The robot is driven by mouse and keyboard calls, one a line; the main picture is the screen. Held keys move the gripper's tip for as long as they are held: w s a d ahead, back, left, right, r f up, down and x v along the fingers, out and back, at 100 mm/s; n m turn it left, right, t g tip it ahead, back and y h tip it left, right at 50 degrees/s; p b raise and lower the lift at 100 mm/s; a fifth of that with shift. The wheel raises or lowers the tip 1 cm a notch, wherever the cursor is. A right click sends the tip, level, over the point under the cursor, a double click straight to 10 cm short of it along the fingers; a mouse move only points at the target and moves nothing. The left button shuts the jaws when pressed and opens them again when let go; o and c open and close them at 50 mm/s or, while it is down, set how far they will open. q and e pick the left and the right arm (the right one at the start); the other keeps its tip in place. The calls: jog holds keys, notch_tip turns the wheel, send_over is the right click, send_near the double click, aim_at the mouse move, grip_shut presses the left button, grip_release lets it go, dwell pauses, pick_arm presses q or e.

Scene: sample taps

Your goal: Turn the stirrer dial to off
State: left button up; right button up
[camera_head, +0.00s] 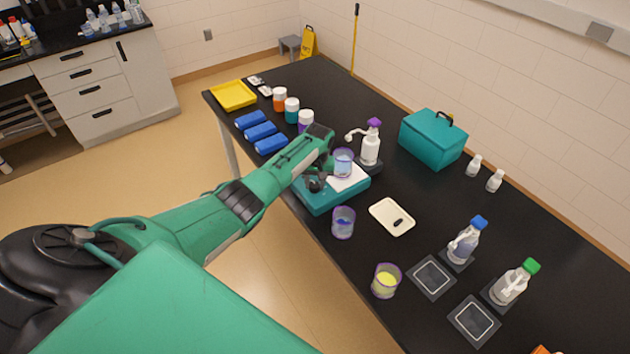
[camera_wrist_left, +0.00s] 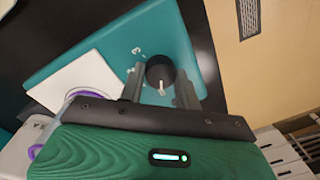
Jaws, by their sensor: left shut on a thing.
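The stirrer (camera_head: 331,195) is a teal box with a white top plate, on the black table's near edge. A beaker of bluish liquid (camera_head: 343,163) stands on its plate; in the left wrist view it is mostly hidden behind my gripper. The stirrer dial (camera_wrist_left: 160,72) is a round black knob with a pale pointer line, and it also shows in the head view (camera_head: 314,184). My left gripper (camera_wrist_left: 161,90) is at the dial, its two fingers on either side of the knob and shut on it. My right gripper is not in view.
Beakers with blue (camera_head: 343,222) and yellow (camera_head: 386,281) liquid stand near the front edge. A purple-topped bottle (camera_head: 370,143) stands behind. A teal case (camera_head: 433,138) is farther back.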

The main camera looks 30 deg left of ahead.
aim_at(317, 184)
pick_arm(q)
jog(key=shift+n, duration=0.4)
jog(key=o, duration=1)
jog(key=shift+c, duration=0.2)
jog(key=shift+r, duration=0.1)
notch_tip(317, 184, up, 14)
jog(key=b, duration=0.3)
jog(key=shift+w+d, duration=0.25)
jog(key=shift+d, duration=0.05)
jog(key=shift+f, duration=0.25)
